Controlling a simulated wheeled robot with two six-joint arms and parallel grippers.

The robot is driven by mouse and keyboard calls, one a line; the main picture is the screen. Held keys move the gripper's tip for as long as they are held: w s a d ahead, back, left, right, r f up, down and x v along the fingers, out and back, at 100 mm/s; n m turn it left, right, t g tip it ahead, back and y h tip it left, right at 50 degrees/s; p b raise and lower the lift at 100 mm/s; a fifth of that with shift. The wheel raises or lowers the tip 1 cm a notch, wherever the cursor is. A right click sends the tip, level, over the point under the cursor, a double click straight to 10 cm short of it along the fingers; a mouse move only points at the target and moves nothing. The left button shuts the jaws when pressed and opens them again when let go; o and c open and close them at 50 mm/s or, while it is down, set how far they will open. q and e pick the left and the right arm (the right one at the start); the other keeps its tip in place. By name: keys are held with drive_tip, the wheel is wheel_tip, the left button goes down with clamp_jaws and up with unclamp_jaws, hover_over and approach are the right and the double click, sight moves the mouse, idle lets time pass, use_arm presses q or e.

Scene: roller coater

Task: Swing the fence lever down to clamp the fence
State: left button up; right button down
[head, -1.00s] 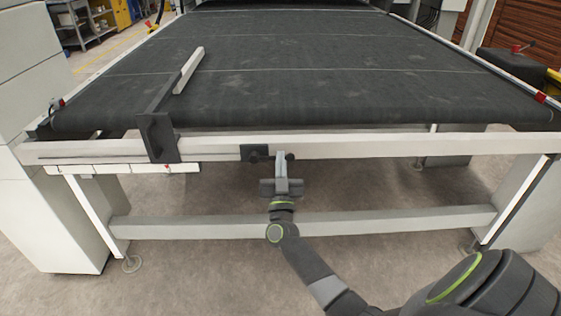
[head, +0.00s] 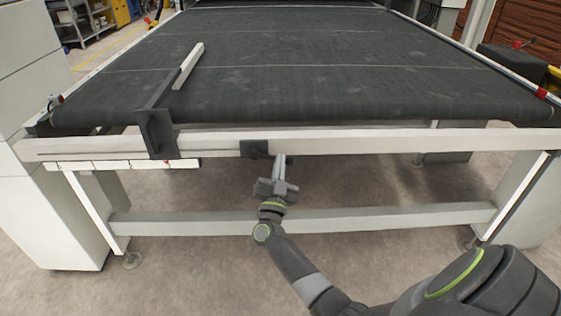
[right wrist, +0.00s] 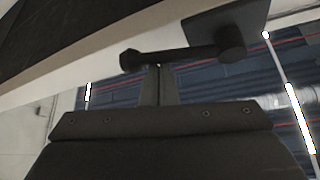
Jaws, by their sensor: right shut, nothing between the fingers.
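The fence (head: 160,132) is a dark bracket with a pale bar, standing on the front rail at the left of the belt. A dark clamp block (head: 255,149) sits on the rail to its right. In the right wrist view the block (right wrist: 225,25) carries the dark fence lever (right wrist: 180,56), which lies roughly level and ends in a round knob. My right gripper (head: 280,158) is shut and empty, below the rail. In the right wrist view its fingertips (right wrist: 157,68) are at the lever near the knob; I cannot tell whether they touch. My left gripper is out of view.
The white front rail (head: 360,141) runs across just above my right gripper, with the dark belt (head: 320,80) behind it. A lower crossbar (head: 400,218) passes behind my wrist. White machine legs stand at both sides. The floor below the rail is open.

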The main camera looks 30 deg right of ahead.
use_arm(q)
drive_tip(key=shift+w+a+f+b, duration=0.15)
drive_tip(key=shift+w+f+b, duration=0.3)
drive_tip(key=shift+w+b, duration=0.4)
use_arm(e)
drive_tip(key=w+a+f+m+g, duration=0.1)
drive_tip(key=m+g, duration=0.3)
drive_tip(key=m, duration=0.4)
drive_tip(key=w+a+f+m+g, duration=0.2)
drive_tip(key=a+f+m+g, duration=0.2)
drive_tip(key=m, duration=0.5)
drive_tip(key=shift+w+a+f+m+g, duration=0.2)
drive_tip(key=shift+a+f+m+g, duration=0.1)
drive_tip(key=shift+g, duration=0.2)
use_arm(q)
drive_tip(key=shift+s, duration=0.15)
use_arm(e)
drive_tip(key=shift+y, duration=0.3)
